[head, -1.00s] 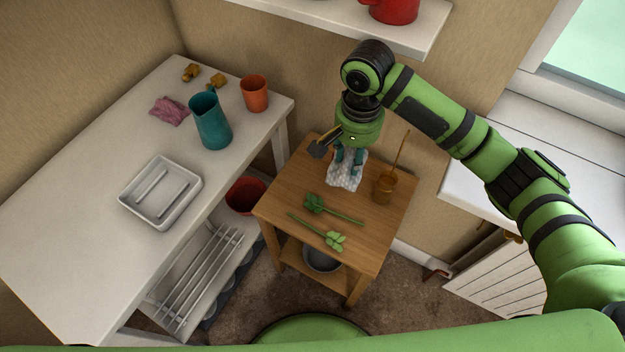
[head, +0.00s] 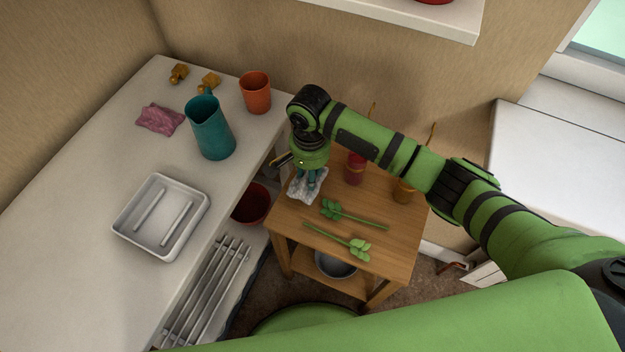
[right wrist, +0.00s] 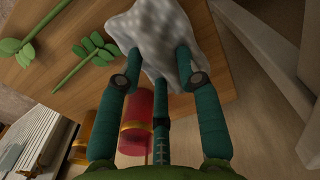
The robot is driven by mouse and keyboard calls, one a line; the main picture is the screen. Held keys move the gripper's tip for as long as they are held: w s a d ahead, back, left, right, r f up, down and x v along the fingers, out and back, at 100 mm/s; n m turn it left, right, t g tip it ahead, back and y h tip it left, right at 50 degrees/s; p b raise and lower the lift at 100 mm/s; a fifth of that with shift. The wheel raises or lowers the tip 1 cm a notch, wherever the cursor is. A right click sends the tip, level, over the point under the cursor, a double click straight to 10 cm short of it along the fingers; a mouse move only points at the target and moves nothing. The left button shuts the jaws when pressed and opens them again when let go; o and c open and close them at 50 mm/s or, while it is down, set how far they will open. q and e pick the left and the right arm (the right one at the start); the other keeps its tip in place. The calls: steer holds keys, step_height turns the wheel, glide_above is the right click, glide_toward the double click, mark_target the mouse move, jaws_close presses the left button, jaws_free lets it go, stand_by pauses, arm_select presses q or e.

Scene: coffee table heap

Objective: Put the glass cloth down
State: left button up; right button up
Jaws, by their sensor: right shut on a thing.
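The glass cloth (head: 304,188) is a crumpled white and grey patterned cloth at the left back part of the small wooden table (head: 395,235). My right gripper (head: 311,180) points down over it and is shut on it. My left gripper is not in view.
Two green sprigs (head: 348,215) (head: 345,243) lie in front on the small table. The white counter (head: 85,200) at left holds a teal jug (head: 212,130), orange cup (head: 256,93) and white tray (head: 120,225).

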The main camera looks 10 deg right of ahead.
step_height(320, 180, down, 3)
steer(key=shift+f+b, duration=0.2)
steer(key=shift+b, duration=0.1)
steer(key=shift+f, duration=0.1)
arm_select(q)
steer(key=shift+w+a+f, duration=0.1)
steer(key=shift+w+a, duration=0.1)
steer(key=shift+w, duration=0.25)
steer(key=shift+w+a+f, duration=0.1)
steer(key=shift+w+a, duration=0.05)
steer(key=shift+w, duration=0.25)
arm_select(e)
steer(key=o, duration=1)
